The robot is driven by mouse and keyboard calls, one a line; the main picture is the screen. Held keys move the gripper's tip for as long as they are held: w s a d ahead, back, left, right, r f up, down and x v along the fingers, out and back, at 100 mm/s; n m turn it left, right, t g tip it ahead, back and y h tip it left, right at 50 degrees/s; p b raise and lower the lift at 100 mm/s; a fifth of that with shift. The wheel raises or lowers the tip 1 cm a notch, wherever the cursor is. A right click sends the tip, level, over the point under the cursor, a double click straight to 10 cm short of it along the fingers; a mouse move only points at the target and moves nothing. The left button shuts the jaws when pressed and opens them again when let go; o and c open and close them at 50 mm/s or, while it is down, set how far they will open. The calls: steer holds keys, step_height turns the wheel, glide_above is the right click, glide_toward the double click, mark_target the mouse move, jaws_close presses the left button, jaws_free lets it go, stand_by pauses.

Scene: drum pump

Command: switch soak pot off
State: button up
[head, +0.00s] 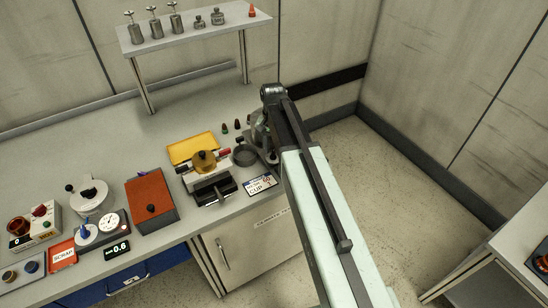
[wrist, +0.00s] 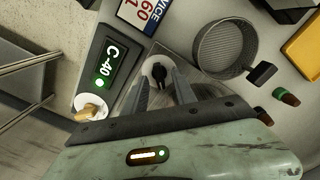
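What I take to be the soak pot is the unit with a dark panel (wrist: 110,62) reading "C -40" in the wrist view, with a green light lit. A white round switch with a tan lever (wrist: 90,110) sits beside the panel. A pale lid with a black knob (wrist: 159,73) lies right of the panel. My gripper (wrist: 162,80) is over this lid, its two grey fingers apart with the knob showing between their tips. I cannot tell whether they touch it. In the head view my arm hides most of this unit at the bench's right end.
A dark round sieve-like pan (wrist: 226,48) with a handle and small red and green capped pieces (wrist: 286,96) are close by. A yellow tray (head: 193,147), an orange-brown box (head: 150,200) and a dial instrument (head: 103,228) stand further left.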

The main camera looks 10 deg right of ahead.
steer(key=shift+f, duration=0.55)
steer(key=shift+r, duration=0.15)
jaws_close()
steer(key=shift+d, duration=0.2)
steer(key=shift+a, duration=0.15)
